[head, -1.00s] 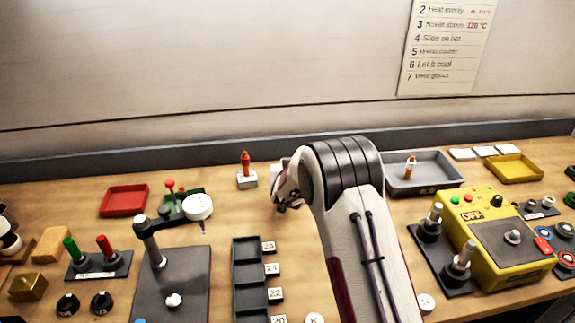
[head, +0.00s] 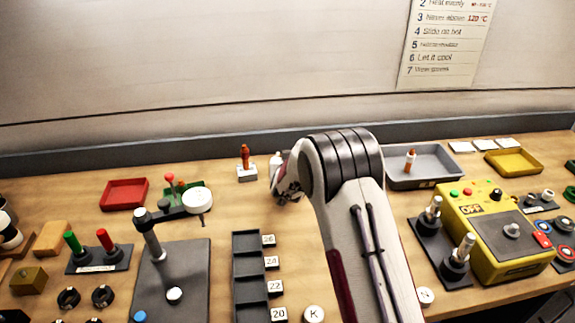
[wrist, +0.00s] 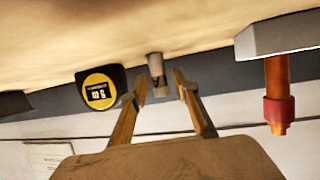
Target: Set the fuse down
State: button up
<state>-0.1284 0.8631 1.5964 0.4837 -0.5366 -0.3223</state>
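A yellow-and-black tape measure (wrist: 100,90) is close beside one finger. An orange-red stick in a pale block (head: 245,172) stands to the left. A grey tray (head: 440,158) holding an orange-and-white piece (head: 410,160) lies right.

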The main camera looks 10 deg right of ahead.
jog(key=shift+v, duration=5.95)
jog(key=shift+s+r, duration=0.2)
jog(key=shift+r, duration=0.25)
jog(key=s+r+n+g+y, duration=0.1)
jog(key=s+r+g+y, duration=0.1)
jog(key=s+r, duration=0.55)
jog(key=s+r+g+y, duration=0.1)
jog(key=s+r, duration=0.3)
jog(key=s, duration=0.6)
jog(key=s+d+g, duration=0.2)
jog(key=s, duration=1.2)
jog(key=s+d+g+h, duration=0.1)
jog(key=s+d+g, duration=0.1)
jog(key=s, duration=1.3)
jog(key=shift+s+d+n+g, duration=0.2)
jog(key=shift+d+n+g, duration=0.15)
jog(key=shift+d, duration=0.4)
